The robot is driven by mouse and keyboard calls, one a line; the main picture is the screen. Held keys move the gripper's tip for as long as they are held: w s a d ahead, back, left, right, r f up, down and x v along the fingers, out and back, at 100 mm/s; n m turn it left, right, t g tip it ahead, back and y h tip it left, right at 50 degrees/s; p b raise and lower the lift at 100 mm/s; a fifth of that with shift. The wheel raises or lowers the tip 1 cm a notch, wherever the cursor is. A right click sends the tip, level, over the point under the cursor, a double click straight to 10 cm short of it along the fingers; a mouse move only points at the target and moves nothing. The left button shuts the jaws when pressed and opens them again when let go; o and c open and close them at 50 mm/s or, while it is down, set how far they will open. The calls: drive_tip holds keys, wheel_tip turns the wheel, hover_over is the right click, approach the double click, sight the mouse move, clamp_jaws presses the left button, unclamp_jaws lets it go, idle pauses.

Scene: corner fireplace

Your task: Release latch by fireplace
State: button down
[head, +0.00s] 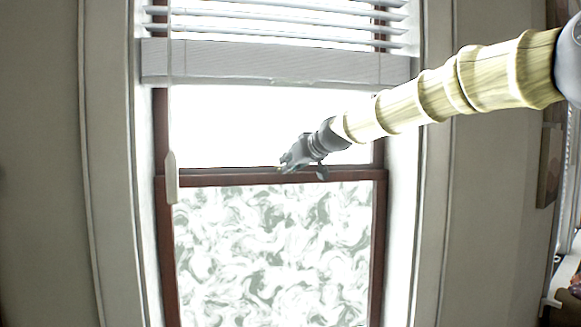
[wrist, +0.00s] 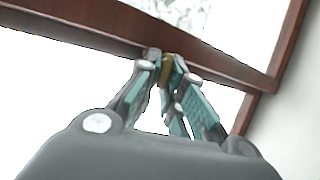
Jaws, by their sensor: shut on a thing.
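The window has a reddish-brown frame with a horizontal middle rail (head: 225,179). The latch (wrist: 167,70) is a small brass-coloured piece at that rail, seen between my fingertips in the wrist view. My gripper (head: 284,168) reaches in from the right in the head view and its tips are at the rail. In the wrist view my gripper (wrist: 166,62) is shut on the latch, with a teal-padded finger on each side. The fingers hide most of the latch, so its turned position cannot be told.
A white blind (head: 275,62) hangs over the upper window, with a pale cord pull (head: 171,178) at left. The lower pane (head: 270,255) has a swirled pattern. Pale trim (head: 115,150) borders the window. A framed picture (head: 549,165) hangs at far right.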

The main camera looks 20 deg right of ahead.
drive_tip(key=shift+a+r+m+t+h, duration=0.1)
drive_tip(key=shift+a+m+t+h, duration=0.15)
drive_tip(key=shift+m+h, duration=0.6)
drive_tip(key=shift+a+m+t+h, duration=0.15)
drive_tip(key=shift+a+m+h, duration=0.2)
drive_tip(key=shift+m+h, duration=0.45)
drive_tip(key=shift+a+m+h, duration=0.2)
drive_tip(key=shift+m+h, duration=0.25)
drive_tip(key=shift+h, duration=0.4)
drive_tip(key=c, duration=1.8)
unclamp_jaws()
drive_tip(key=shift+v, duration=3.75)
drive_tip(key=shift+d, duration=0.1)
